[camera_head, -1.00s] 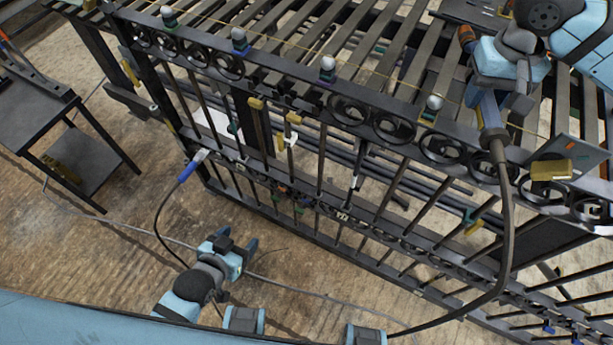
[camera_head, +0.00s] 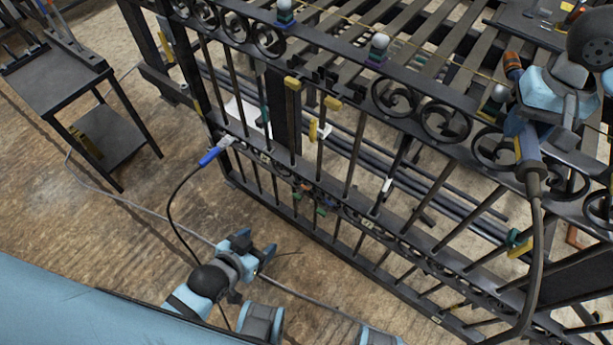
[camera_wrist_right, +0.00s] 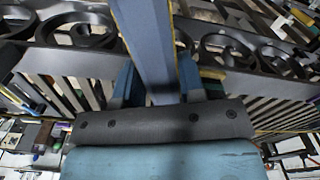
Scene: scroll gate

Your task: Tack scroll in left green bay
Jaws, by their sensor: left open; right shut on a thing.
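One scroll (camera_head: 393,97) sits right of a stretch without scrolls, where small dark upright pieces (camera_head: 320,78) stand. Small green parts (camera_head: 265,118) show on the gate; I cannot tell which bay they mark. My right gripper (camera_head: 522,122) is shut on a blue-grey torch-like tool (camera_head: 530,160) with a thick cable, above the right scrolls. The tool (camera_wrist_right: 150,45) also shows between the fingers in the right wrist view; its tip is hidden. My left gripper (camera_head: 254,250) is open and empty, low before the gate.
A blue-handled clamp (camera_head: 212,155) with a black cable grips the gate's left part. Yellow-topped clamps (camera_head: 292,84) stand at the bars. White-topped posts (camera_head: 380,42) rise behind the band. A dark side table (camera_head: 55,80) stands left. The wooden floor (camera_head: 110,235) at lower left is mostly clear.

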